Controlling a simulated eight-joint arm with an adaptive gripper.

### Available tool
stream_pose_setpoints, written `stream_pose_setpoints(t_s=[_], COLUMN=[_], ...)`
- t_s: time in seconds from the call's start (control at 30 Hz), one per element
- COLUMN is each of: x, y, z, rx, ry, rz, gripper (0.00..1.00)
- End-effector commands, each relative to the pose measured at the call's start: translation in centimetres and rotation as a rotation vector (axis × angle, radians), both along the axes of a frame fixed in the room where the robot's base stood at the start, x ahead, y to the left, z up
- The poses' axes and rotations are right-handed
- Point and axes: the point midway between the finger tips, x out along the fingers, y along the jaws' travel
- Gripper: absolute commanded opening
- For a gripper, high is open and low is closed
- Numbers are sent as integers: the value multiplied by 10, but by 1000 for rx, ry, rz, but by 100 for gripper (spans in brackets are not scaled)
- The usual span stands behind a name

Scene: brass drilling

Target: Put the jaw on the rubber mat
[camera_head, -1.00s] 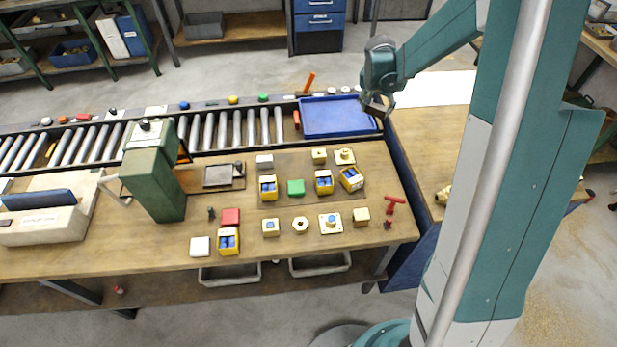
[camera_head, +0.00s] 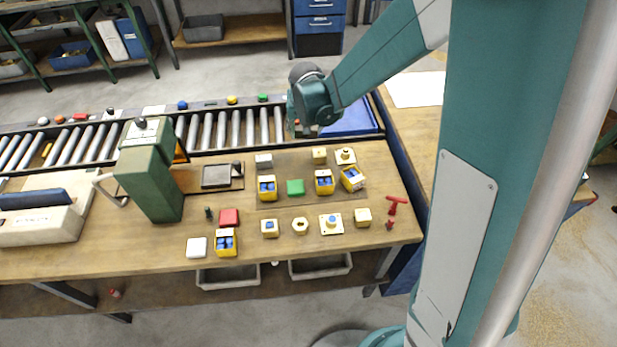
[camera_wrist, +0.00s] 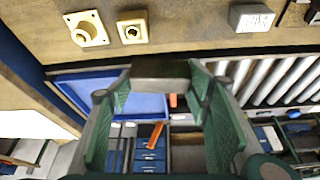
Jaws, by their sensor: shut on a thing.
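My gripper (camera_wrist: 160,82) is shut on a dark, flat-faced block, which I take to be the jaw (camera_wrist: 160,70); it spans between the two green fingertips in the wrist view. In the head view my gripper (camera_head: 301,128) is above the roller conveyor, left of the blue tray and behind the bench parts; the jaw cannot be made out there. A thin brownish sheet (camera_head: 290,208) lies under several parts. I cannot tell for certain which one is the rubber mat.
Yellow boxes with blue contents (camera_head: 267,188), a green block (camera_head: 295,187), cream parts (camera_head: 331,224) and a grey-white block (camera_head: 263,161) crowd the bench middle. A green machine (camera_head: 150,170) stands left of the pad. The blue tray (camera_head: 350,118) is on the conveyor.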

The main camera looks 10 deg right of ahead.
Motion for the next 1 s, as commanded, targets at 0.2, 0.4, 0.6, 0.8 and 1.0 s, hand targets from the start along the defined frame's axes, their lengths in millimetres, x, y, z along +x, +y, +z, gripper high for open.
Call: stream_pose_setpoints(t_s=[0.2, 0.4, 0.6, 0.8, 1.0], x=[-17, -24, -25, -25, -25], y=[39, 53, 56, 55, 55], z=[-5, -7, -7, -7, -15], rx=[0, -1, -1, -1, -2], ry=[-4, -6, -6, -6, -6], rz=[84, 119, 124, 124, 124], gripper=[23, 23, 23, 23, 23])
